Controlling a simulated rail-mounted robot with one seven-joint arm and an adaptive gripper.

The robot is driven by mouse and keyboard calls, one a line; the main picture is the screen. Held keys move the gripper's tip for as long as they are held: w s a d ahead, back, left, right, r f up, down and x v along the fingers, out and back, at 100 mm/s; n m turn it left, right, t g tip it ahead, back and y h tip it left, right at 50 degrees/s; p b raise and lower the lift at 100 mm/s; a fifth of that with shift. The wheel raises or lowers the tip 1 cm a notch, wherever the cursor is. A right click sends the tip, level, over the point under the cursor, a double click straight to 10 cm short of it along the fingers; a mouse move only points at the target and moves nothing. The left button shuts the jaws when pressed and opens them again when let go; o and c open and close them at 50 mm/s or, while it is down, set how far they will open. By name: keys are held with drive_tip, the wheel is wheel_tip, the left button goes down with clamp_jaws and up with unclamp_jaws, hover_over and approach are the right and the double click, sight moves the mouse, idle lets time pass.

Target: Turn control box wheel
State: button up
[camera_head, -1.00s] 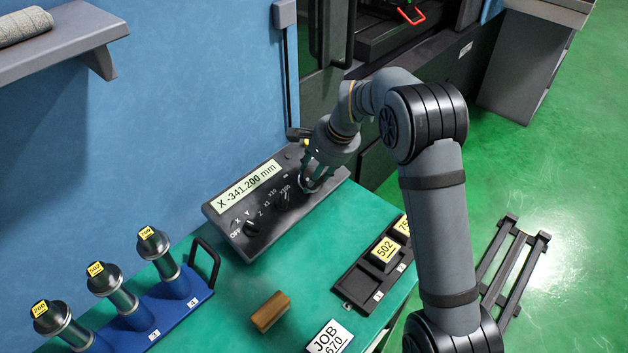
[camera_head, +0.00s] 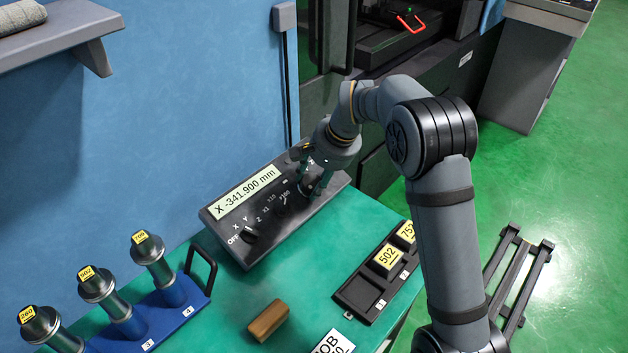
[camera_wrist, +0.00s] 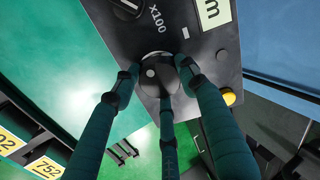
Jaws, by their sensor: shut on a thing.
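The control box (camera_head: 262,240) is a dark sloped panel on the green table against the blue wall. Its display (camera_head: 246,190) reads X -341.900 mm. The axis knob (camera_head: 250,236) and the multiplier knob (camera_head: 284,206) sit below the display. The small dark round wheel (camera_wrist: 159,74) is at the box's right end; in the head view my fingers mostly hide it. My gripper (camera_head: 316,186) is shut on the wheel. In the wrist view, the teal fingers of my gripper (camera_wrist: 160,76) surround the wheel's rim. A yellow button (camera_wrist: 229,98) shows beside the wheel.
A blue rack (camera_head: 170,314) with several numbered cylinders stands at the left. A brown block (camera_head: 268,320) and a JOB card (camera_head: 333,343) lie at the front. A black tray (camera_head: 362,298) with yellow-labelled pieces is at the right. Open table lies between box and tray.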

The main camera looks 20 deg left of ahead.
drive_tip(key=shift+s+f, duration=0.1)
drive_tip(key=o, duration=1.2)
drive_tip(key=shift+r, duration=0.2)
drive_tip(key=v, duration=1.1)
drive_tip(key=shift+d+r, duration=0.2)
drive_tip(key=shift+r, duration=0.15)
